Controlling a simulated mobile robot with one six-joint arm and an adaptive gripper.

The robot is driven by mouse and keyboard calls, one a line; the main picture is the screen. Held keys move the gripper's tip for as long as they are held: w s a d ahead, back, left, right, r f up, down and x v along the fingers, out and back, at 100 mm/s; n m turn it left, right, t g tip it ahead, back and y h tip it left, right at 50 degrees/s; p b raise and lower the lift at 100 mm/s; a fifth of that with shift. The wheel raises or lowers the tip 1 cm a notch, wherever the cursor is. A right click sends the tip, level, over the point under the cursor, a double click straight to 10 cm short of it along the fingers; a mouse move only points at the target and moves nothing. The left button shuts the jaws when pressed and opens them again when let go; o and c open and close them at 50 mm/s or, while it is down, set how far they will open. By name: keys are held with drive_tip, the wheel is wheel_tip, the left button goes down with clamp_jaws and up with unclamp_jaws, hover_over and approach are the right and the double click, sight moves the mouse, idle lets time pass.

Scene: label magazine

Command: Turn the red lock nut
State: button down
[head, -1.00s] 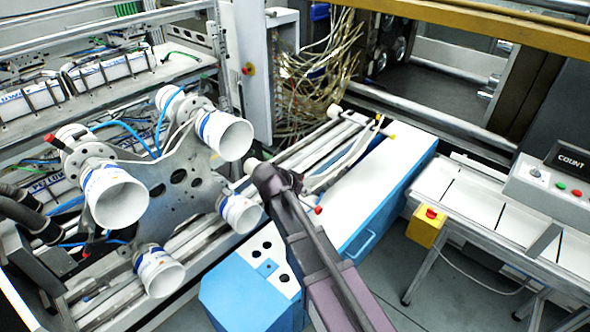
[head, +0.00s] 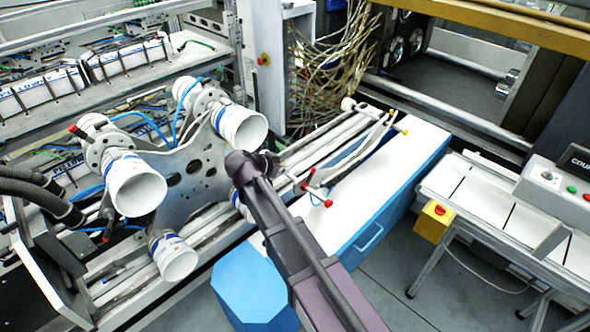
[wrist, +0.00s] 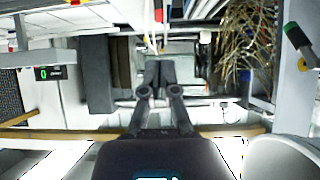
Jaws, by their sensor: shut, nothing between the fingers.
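Small red parts (head: 328,203) sit on a short crossbar by the rails, at the left edge of the white-topped blue cabinet. I cannot tell whether one of them is the red lock nut. My gripper (head: 273,158) is at the end of my dark arm, to the left of these red parts and apart from them, close to the metal plate with the white cups. In the wrist view my gripper (wrist: 160,64) has its two dark fingers together, with nothing between them. A small red part (wrist: 158,12) shows beyond the fingertips at the top of that view.
Several white cups (head: 138,188) stick out from the metal plate (head: 185,172) at left. A bundle of loose wires (head: 330,75) hangs behind. The blue cabinet (head: 375,220) and a conveyor table (head: 490,205) stand at right. Grey floor (head: 400,262) is open between them.

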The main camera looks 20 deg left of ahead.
drive_tip(key=b, duration=0.7)
hover_over(307, 179)
drive_tip(key=s, duration=0.2)
drive_tip(key=f, duration=0.7)
drive_tip(key=shift+w+a+f, duration=0.1)
drive_tip(key=shift+w+a, duration=0.05)
drive_tip(key=shift+a, duration=0.1)
drive_tip(key=shift+b+x, duration=0.6)
drive_tip(key=shift+x, duration=0.55)
